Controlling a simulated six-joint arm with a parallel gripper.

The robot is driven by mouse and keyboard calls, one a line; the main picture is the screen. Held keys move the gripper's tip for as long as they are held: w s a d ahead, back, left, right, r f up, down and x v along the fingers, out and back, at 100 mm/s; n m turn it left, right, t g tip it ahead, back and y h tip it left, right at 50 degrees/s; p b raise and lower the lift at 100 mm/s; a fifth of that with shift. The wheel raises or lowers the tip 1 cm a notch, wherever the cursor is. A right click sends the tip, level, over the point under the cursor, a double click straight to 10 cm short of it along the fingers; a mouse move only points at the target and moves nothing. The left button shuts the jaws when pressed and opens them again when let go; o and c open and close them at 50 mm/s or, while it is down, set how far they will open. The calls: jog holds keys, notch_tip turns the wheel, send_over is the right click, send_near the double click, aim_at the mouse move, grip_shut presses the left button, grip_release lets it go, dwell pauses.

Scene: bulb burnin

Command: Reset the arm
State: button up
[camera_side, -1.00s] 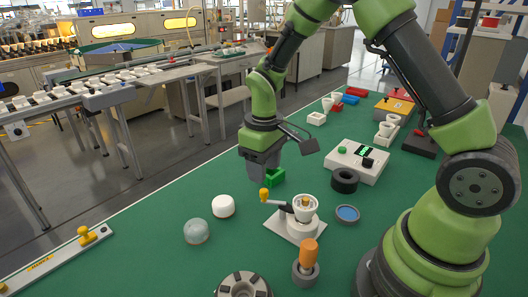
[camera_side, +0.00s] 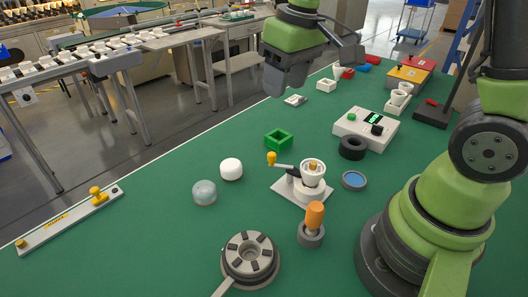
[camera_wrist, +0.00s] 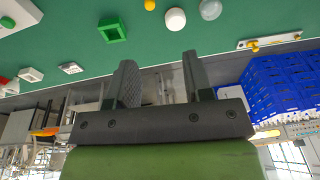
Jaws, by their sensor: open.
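My gripper (camera_side: 283,84) is raised above the far edge of the green table in the side view. In the wrist view my gripper (camera_wrist: 160,75) shows its two fingers spread apart with nothing between them. A green square frame (camera_side: 278,139) lies on the table below and apart from my gripper; it also shows in the wrist view (camera_wrist: 112,29).
A white dome (camera_side: 231,168), a glassy grey dome (camera_side: 204,192), a white socket stand with a lever (camera_side: 311,180), an orange-handled tool (camera_side: 314,217), a black ring (camera_side: 352,147) and a white meter box (camera_side: 367,126) stand on the table. Blue crates (camera_wrist: 280,85) show in the wrist view.

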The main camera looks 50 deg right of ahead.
jog(key=s+a+r+m+t, duration=0.1)
jog(key=s+r+t, duration=0.1)
jog(key=s, duration=0.5)
jog(key=s+a+r+m+t+y, duration=0.1)
jog(key=s+a+r+m+t, duration=0.1)
jog(key=s+r, duration=0.3)
jog(key=shift+s+r+m+t+y, duration=0.3)
jog(key=shift+s+t, duration=0.3)
jog(key=shift+s, duration=0.25)
